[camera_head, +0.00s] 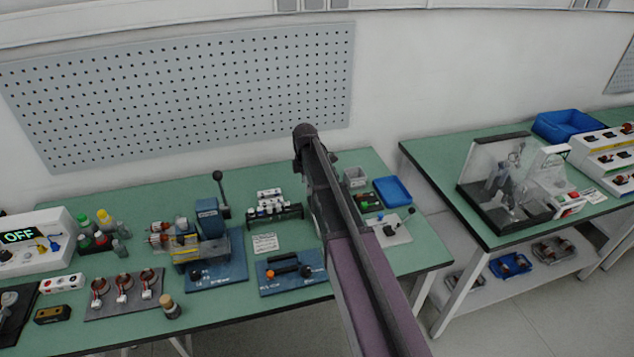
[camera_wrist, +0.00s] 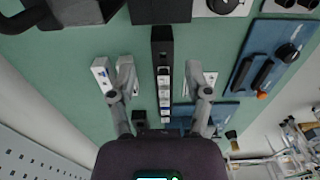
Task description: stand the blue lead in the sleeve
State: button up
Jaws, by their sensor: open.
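A small blue lead end (camera_head: 54,243) shows at the right side of the white instrument with the green OFF display (camera_head: 20,236). A yellow lead end (camera_head: 41,248) is beside it. I cannot tell how the blue lead is seated, and I cannot pick out the sleeve for certain. My gripper (camera_wrist: 165,85) is open and empty in the wrist view, with its fingers either side of a narrow black rack (camera_wrist: 162,48) below it. In the head view my arm hides the gripper. The blue lead does not show in the wrist view.
On the green bench (camera_head: 140,325) stand bottles (camera_head: 104,220), a blue-based machine (camera_head: 208,222), a plate of copper coils (camera_head: 122,290) and a blue plate with a black-and-orange handle (camera_head: 290,270). A blue tray (camera_head: 392,191) is right of my arm. A second bench stands right.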

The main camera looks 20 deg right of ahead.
jog(key=shift+s+a+f+b, duration=0.1)
jog(key=shift+a+f+b, duration=0.25)
jog(key=shift+a, duration=0.65)
jog(key=shift+a+f+b, duration=0.25)
jog(key=shift+a+f, duration=0.2)
jog(key=shift+a, duration=0.5)
